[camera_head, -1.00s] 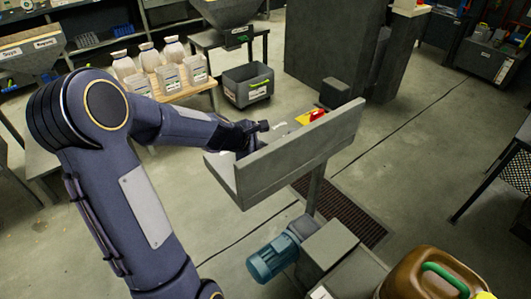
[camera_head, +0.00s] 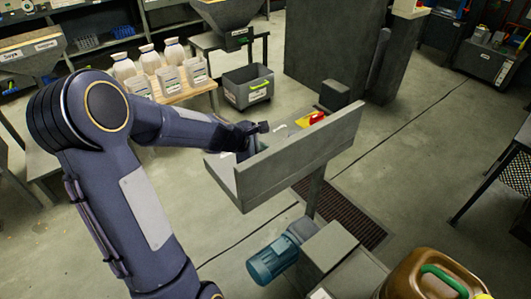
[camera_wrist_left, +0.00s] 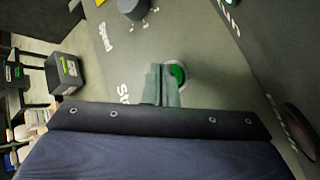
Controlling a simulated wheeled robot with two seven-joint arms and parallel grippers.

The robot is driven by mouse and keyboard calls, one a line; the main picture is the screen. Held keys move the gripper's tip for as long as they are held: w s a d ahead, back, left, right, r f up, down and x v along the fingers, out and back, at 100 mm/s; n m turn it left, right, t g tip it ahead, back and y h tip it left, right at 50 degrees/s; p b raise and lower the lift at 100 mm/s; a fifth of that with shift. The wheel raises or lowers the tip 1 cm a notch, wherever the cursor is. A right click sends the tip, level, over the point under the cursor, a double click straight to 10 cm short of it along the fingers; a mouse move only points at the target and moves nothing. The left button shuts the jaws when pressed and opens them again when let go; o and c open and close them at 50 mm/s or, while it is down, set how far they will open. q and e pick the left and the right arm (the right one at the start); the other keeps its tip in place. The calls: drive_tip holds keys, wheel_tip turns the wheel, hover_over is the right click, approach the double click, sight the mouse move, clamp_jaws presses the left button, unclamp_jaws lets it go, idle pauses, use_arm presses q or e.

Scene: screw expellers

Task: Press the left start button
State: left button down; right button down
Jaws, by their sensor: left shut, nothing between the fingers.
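A grey control panel (camera_head: 300,155) stands on a post in the middle of the head view, its face turned away and largely hidden. My left gripper (camera_head: 264,127) reaches over its left end. In the left wrist view, the shut fingers of my left gripper (camera_wrist_left: 162,72) point at the panel face and hold nothing. A round green button (camera_wrist_left: 178,74) with a pale ring sits just right of the fingertips, partly covered by them. Whether they touch it I cannot tell. A label starting "St" (camera_wrist_left: 124,94) lies beside it, partly hidden. My right gripper is out of view.
In the left wrist view, a dark knob (camera_wrist_left: 132,8) sits near the label "Speed", and another green part (camera_wrist_left: 232,2) is cut off at the top. In the head view, a red switch on yellow (camera_head: 316,118) is on the panel. A blue motor (camera_head: 272,259) is below.

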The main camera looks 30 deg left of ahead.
use_arm(q)
drive_tip(key=shift+r, duration=0.3)
wheel_tip(320, 180, up, 5)
drive_tip(key=p, duration=0.5)
idle(0.9)
